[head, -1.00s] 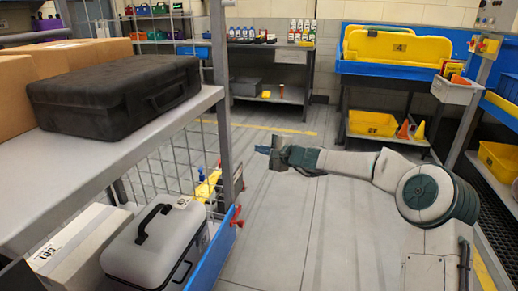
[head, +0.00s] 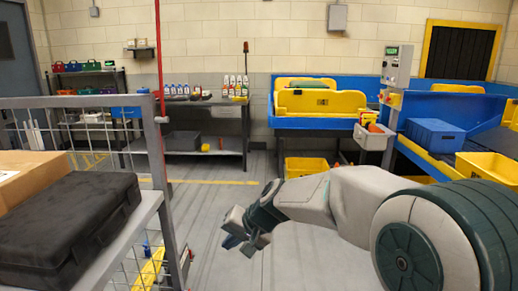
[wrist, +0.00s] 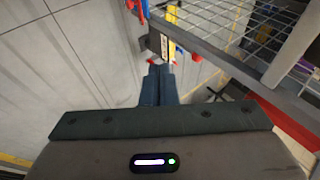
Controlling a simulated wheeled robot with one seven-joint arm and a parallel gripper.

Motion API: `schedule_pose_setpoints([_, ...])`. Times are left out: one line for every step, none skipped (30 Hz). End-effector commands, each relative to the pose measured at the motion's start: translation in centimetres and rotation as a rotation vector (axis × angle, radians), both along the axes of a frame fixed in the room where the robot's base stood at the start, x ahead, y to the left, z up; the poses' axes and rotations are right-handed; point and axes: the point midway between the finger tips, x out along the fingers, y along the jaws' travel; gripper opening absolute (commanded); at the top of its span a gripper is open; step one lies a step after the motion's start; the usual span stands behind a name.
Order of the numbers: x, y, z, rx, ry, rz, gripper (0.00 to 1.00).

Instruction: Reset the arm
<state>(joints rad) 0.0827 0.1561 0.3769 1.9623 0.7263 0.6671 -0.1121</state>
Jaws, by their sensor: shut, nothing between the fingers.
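My gripper (head: 238,240) is in the lower middle of the head view, at the end of my bent arm, over open floor. In the wrist view my gripper (wrist: 158,72) shows its two dark fingers together, with nothing between them. It is clear of the shelf cart on the left and touches nothing that I can see.
A shelf cart with a black case (head: 65,225) and a cardboard box (head: 28,175) stands at the left. Its wire side (wrist: 265,30) shows in the wrist view. A workbench (head: 205,125) and a blue conveyor (head: 440,150) are farther back. The middle floor (head: 215,205) is free.

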Motion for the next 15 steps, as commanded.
schedule_pose_setpoints([-1.7, -1.7, 2.9, -0.061, -0.011, 0.009, 0.00])
schedule_pose_setpoints([-2.6, -2.8, 3.6, -0.097, -0.013, 0.014, 0.00])
schedule_pose_setpoints([-3.9, -4.2, 4.6, -0.143, -0.013, 0.018, 0.00])
schedule_pose_setpoints([-4.9, -5.3, 5.4, -0.177, -0.015, 0.021, 0.00])
schedule_pose_setpoints([-5.9, -6.4, 6.1, -0.211, -0.015, 0.025, 0.00])
schedule_pose_setpoints([-7.3, -7.9, 7.1, -0.256, -0.014, 0.027, 0.00])
schedule_pose_setpoints([-8.3, -9.0, 7.8, -0.287, -0.014, 0.027, 0.00])
schedule_pose_setpoints([-9.4, -10.1, 8.5, -0.318, -0.012, 0.027, 0.00])
schedule_pose_setpoints([-10.7, -11.6, 9.4, -0.358, -0.008, 0.028, 0.00])
schedule_pose_setpoints([-11.8, -12.6, 10.1, -0.388, -0.007, 0.027, 0.00])
schedule_pose_setpoints([-12.9, -13.7, 10.8, -0.416, -0.001, 0.025, 0.00])
schedule_pose_setpoints([-14.3, -15.0, 11.6, -0.450, 0.003, 0.024, 0.00])
schedule_pose_setpoints([-15.3, -15.9, 12.1, -0.475, 0.007, 0.022, 0.00])
schedule_pose_setpoints([-16.3, -16.8, 12.6, -0.498, 0.012, 0.021, 0.00])
schedule_pose_setpoints([-17.5, -17.9, 13.1, -0.526, 0.018, 0.019, 0.00])
